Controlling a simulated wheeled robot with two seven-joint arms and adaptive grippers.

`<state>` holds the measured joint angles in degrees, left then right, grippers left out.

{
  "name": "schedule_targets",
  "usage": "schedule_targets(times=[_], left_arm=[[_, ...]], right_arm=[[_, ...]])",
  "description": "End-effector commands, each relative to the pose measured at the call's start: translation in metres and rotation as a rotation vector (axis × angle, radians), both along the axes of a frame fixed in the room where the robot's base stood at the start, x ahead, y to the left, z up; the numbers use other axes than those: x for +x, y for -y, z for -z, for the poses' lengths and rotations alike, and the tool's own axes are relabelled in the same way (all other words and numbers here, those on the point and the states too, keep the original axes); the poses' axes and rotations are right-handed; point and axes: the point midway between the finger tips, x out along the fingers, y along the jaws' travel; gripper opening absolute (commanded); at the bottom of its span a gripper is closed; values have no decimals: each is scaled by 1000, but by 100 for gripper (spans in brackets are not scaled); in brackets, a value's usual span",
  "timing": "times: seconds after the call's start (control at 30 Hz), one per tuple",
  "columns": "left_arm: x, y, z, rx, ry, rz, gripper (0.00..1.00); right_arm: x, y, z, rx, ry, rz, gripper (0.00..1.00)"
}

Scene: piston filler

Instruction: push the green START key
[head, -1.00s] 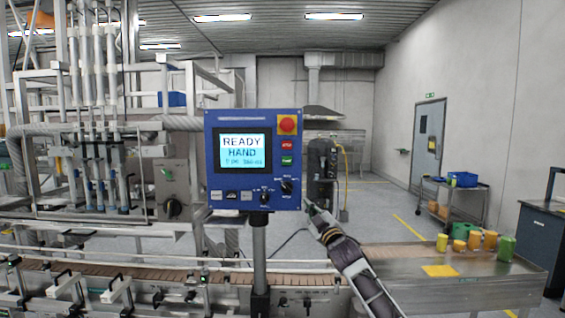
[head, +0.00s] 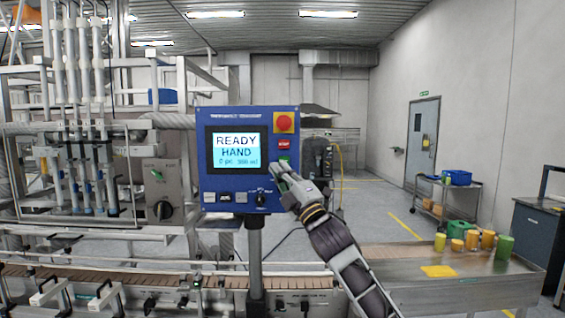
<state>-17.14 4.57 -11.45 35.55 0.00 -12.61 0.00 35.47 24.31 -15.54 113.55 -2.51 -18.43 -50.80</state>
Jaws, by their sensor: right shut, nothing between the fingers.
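The blue control panel (head: 198,150) stands on a grey post, its screen (head: 237,148) reading READY HAND. The small green START key (head: 285,157) sits at the panel's right side, below a red key (head: 284,144); its lower part seems covered by my fingertips. My right gripper (head: 278,166) is shut and empty, pointing up and left at the panel just below the green key. I cannot tell whether it touches the key or is slightly in front of it. My left gripper is not in view.
A red emergency button (head: 284,122) on a yellow plate tops the panel's right side. A black rotary knob (head: 261,199) is low on the panel, left of my gripper. A conveyor (head: 140,282) runs below. Yellow, orange and green cups (head: 472,240) stand on the steel table right.

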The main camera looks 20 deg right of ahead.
Motion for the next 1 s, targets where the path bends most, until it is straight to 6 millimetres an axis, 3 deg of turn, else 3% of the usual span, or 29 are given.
schedule_targets(times=[0.33, 1.0], left_arm=[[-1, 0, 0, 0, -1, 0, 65], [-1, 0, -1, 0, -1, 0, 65]], right_arm=[[1, 1, 1, -129, 38, 91, 0], [7, 2, 0, -136, 40, 96, 0]])
